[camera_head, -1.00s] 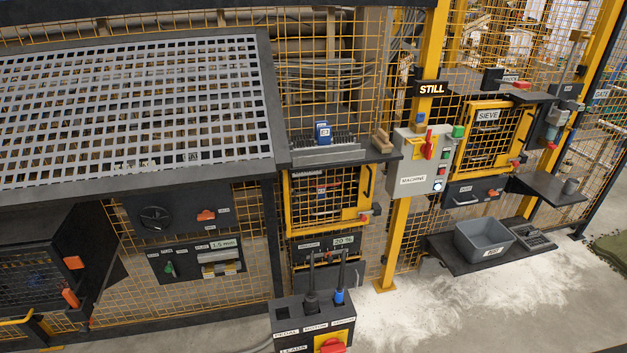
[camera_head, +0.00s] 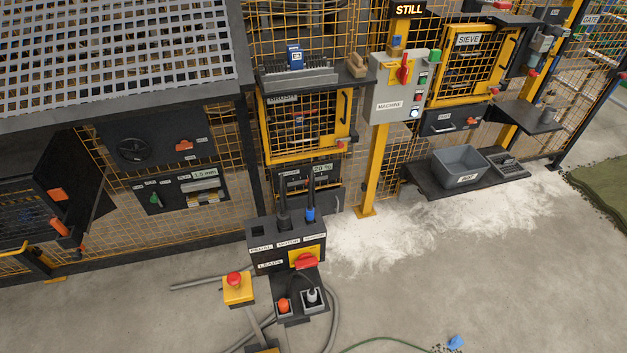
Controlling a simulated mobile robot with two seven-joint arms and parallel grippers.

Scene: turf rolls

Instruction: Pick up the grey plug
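A small grey plug (camera_head: 311,295) sits in a dark holder (camera_head: 290,321) low in the middle of the view, below the box labelled LEADS. A dark cable runs close by it. An orange-red plug or knob (camera_head: 283,305) sits beside it on the left in the same holder. A black plug (camera_head: 284,219) and a blue-ringed plug (camera_head: 310,214) stand upright in the top of the leads box (camera_head: 262,240). Neither of my grippers is in view.
A yellow box with a red button (camera_head: 237,286) stands left of the holder. Grey hoses (camera_head: 334,310) curve over the floor around it. A yellow post (camera_head: 378,165) carries the machine panel (camera_head: 398,88). The concrete floor to the right (camera_head: 430,300) is mostly open, with white powder near the post.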

